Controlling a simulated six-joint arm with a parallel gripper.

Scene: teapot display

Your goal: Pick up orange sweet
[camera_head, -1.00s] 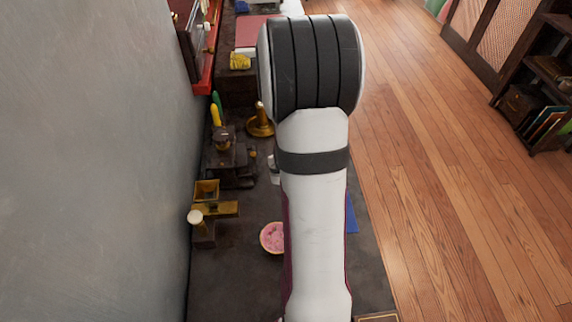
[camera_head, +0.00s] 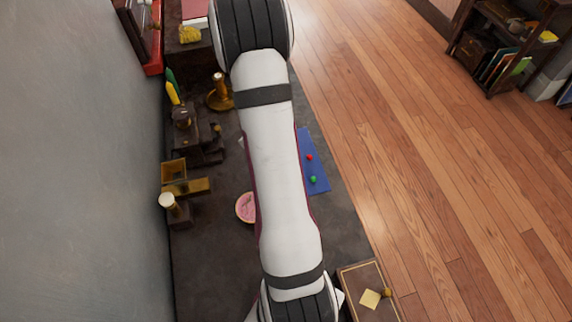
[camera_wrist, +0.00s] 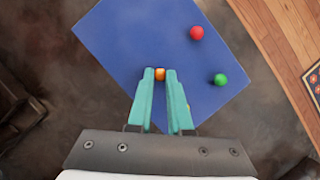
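In the wrist view, my gripper (camera_wrist: 160,75) has two teal fingers with a narrow gap between them. The orange sweet (camera_wrist: 160,74) shows in that gap at the fingertips and fills its width. I cannot tell whether the fingers press on it or stand just above it. The blue mat (camera_wrist: 110,45) lies below, with a red sweet (camera_wrist: 197,33) and a green sweet (camera_wrist: 220,80) to the right of the fingers. A yellow sweet (camera_wrist: 188,107) is mostly hidden behind the right finger. In the head view, the blue mat (camera_head: 308,145) is partly covered by my arm, and my gripper is hidden.
A pink plate (camera_head: 245,207) sits left of my arm on the dark table (camera_head: 210,255). Brass and wooden pieces (camera_head: 185,187) stand along the wall. A framed board (camera_head: 352,278) lies at the lower right. Wooden floor is beyond the table's right edge.

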